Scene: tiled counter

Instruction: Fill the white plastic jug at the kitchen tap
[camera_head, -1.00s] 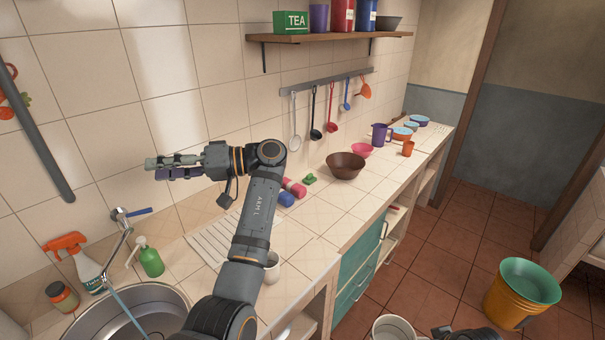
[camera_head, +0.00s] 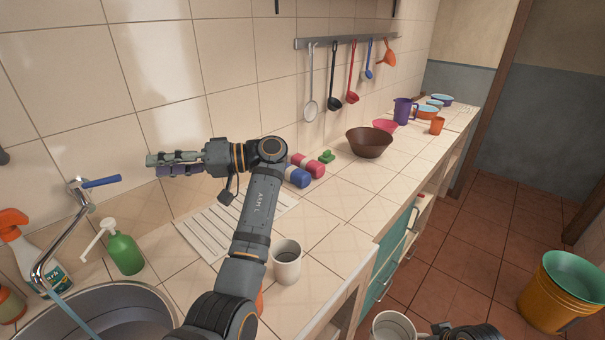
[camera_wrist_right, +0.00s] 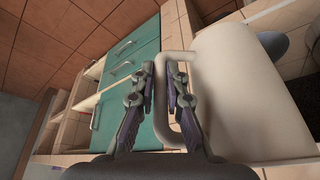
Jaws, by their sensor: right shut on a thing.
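The white jug (camera_head: 390,329) shows its open rim at the bottom edge of the head view, out over the floor side of the counter. In the right wrist view, the white jug's body (camera_wrist_right: 245,90) lies to the right. My right gripper (camera_wrist_right: 165,75) is shut on its handle; in the head view only a dark part of it shows beside the jug. The tap (camera_head: 75,220) with a blue lever (camera_head: 101,182) stands at the left, and a bluish stream runs from it into the metal sink (camera_head: 140,300). My left gripper (camera_head: 155,165) hangs above the counter; its finger gap is unclear.
A grey-white cup (camera_head: 287,262) stands near the counter's front edge. A green soap bottle (camera_head: 124,252) and a spray bottle (camera_head: 40,262) stand by the sink. A brown bowl (camera_head: 369,143) sits farther along. A yellow bucket (camera_head: 556,300) stands on the floor.

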